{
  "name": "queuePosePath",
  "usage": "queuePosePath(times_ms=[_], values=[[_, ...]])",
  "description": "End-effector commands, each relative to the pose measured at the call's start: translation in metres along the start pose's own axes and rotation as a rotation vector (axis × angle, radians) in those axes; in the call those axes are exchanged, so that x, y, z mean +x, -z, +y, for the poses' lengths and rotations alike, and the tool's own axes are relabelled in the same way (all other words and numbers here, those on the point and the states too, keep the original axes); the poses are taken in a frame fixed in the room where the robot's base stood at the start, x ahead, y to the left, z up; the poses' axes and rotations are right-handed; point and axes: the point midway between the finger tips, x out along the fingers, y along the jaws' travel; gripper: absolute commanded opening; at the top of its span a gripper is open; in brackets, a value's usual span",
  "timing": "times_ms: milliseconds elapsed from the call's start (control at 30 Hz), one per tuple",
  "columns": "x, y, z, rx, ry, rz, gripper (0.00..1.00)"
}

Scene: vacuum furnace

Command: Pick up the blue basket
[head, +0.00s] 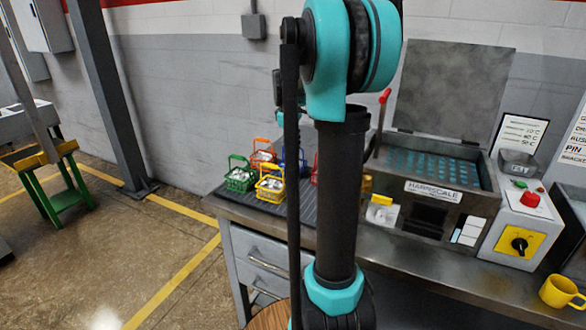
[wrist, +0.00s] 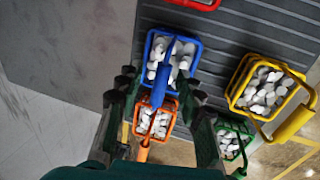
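The blue basket (wrist: 148,62) holds white round pieces and stands on a grey ribbed mat in the wrist view. Its blue handle (wrist: 160,85) is raised toward the camera. My gripper (wrist: 156,84) is open, with one finger on each side of the handle in the picture; I see no clear contact and cannot judge the height gap. In the head view the blue basket (head: 303,158) is mostly hidden behind my arm, and my gripper's fingers cannot be made out.
An orange basket (wrist: 174,103), a yellow basket (wrist: 236,84), a green basket (wrist: 249,133) and a red basket (wrist: 200,5) stand close around it. The ribbed mat (head: 250,207) lies at the bench's left end. The open furnace box (head: 440,185) stands to the right.

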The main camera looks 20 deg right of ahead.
Motion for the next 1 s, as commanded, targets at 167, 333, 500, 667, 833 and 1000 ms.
queuePosePath(times_ms=[167, 333, 500, 667, 833, 1000], values=[[0.0005, 0.0, 0.0, 0.0, 0.0, 0.0, 0.37], [0.0003, 0.0001, -0.0001, 0.0, 0.0, 0.0, 0.19], [0.0002, 0.0001, 0.0, 0.0, 0.0, 0.0, 0.0], [0.0001, 0.0001, 0.0, 0.0, 0.0, 0.0, 0.0], [0.0001, 0.0001, 0.0, 0.0, 0.0, 0.0, 0.0], [-0.0002, 0.0001, 0.0, 0.0, 0.0, 0.0, 0.0]])
